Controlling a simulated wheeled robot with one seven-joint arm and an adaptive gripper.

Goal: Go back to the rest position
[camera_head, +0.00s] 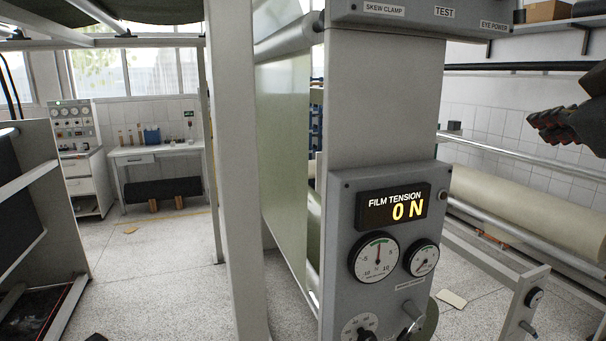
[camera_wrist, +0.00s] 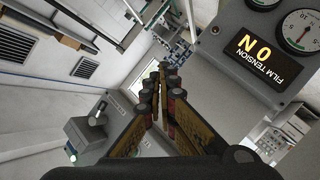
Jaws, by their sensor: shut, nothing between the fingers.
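My gripper (camera_head: 545,124) is at the right edge of the head view, dark and raised in front of the tiled wall, with nothing in it. In the wrist view my gripper (camera_wrist: 163,72) points away from the camera, its two fingers closed together at the tips. The film tension panel (camera_head: 346,207) stands on the grey machine column left of my gripper, apart from it. Its display (camera_head: 393,208) reads "FILM TENSION 0 N". The same display (camera_wrist: 262,59) shows tilted at the upper right of the wrist view.
A pale roll (camera_head: 520,224) and metal rails lie behind and below my gripper. A grey frame post (camera_head: 232,170) and a hanging film sheet (camera_head: 283,150) stand left of the column. A white desk (camera_head: 158,157) is at the back left. Open speckled floor lies between.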

